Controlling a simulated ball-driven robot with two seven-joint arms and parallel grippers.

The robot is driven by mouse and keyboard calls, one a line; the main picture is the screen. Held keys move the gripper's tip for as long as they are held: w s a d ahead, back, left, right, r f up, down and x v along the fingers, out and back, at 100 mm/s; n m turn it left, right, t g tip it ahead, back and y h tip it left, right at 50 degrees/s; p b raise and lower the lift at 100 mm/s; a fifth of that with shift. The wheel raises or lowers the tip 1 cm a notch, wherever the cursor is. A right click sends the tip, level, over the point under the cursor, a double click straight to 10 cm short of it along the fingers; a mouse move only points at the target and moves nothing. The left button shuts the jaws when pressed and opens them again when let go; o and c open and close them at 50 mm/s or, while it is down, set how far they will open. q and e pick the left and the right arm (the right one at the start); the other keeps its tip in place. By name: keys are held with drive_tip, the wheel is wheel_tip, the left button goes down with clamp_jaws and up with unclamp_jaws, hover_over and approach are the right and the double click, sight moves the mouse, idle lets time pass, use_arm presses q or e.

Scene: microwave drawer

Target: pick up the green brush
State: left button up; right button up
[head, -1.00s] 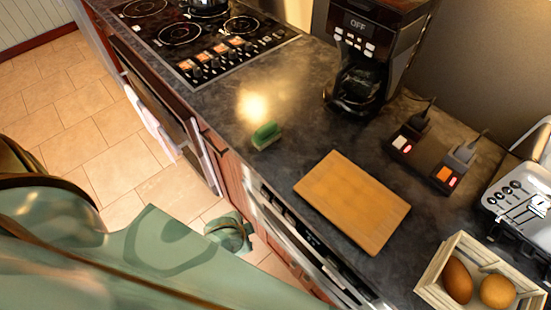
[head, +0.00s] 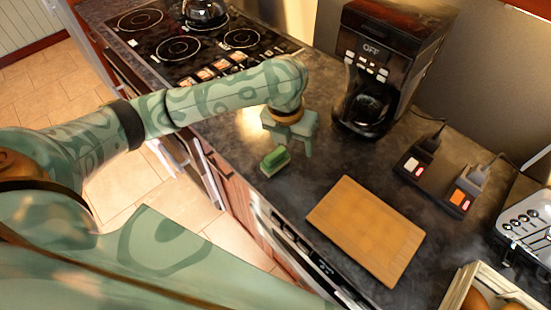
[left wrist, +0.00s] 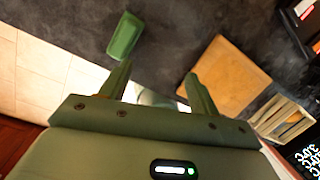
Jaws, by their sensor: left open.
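My left gripper (head: 290,136) is above the counter, just behind and to the right of the brush in the head view. In the left wrist view its two fingers (left wrist: 158,76) are spread with nothing between them, apart from the brush. My right gripper is in neither current view.
A wooden board (head: 366,230) lies right of the brush. A coffee maker (head: 380,75) stands behind, with a power strip (head: 438,183) to its right. The stove (head: 185,45) is at the far left. A crate (head: 462,285) sits at bottom right.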

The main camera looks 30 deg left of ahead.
sight(275, 153)
use_arm(q)
drive_tip(key=w+a+r+m+g+y, duration=0.1)
drive_tip(key=a+r+m+g, duration=0.1)
drive_tip(key=a+r+m, duration=0.25)
drive_tip(key=f+b, duration=0.1)
drive_tip(key=f, duration=0.2)
drive_tip(key=f+b, duration=0.1)
drive_tip(key=f, duration=0.2)
drive_tip(key=a+f+b, duration=0.1)
drive_tip(key=f, duration=0.3)
drive_tip(key=shift+w, duration=0.1)
drive_tip(key=f+b, duration=0.1)
drive_tip(key=f, duration=0.3)
drive_tip(key=f+b, duration=0.1)
drive_tip(key=f, duration=0.1)
drive_tip(key=shift+w+b, duration=0.25)
drive_tip(key=shift+b, duration=0.05)
drive_tip(key=shift+r, duration=0.1)
drive_tip(key=c, duration=1.1)
drive_tip(key=shift+r, duration=0.15)
